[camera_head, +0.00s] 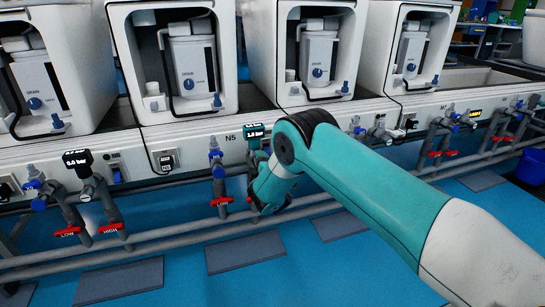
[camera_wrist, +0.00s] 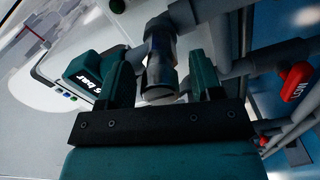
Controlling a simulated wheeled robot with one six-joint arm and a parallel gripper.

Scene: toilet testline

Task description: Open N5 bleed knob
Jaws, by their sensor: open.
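The N5 label (camera_head: 231,136) is on the white panel left of my arm in the head view. An upright pipe with a blue knob (camera_head: 215,154) stands below it. A pressure gauge (camera_head: 254,140) sits beside my forearm; its dark green housing (camera_wrist: 92,70) also shows left of the fingers in the wrist view. My gripper (camera_wrist: 160,76) is open, its two fingers on either side of a grey cylindrical fitting (camera_wrist: 160,72). I cannot tell whether they touch it or whether it is the bleed knob. My arm hides the parts behind it in the head view.
A red LOW handle (camera_head: 222,202) is on the left pipe; a red handle (camera_wrist: 296,80) shows at right in the wrist view. A horizontal pipe (camera_head: 165,241) runs below. Toilet units with DRAIN panels (camera_head: 192,65) stand behind.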

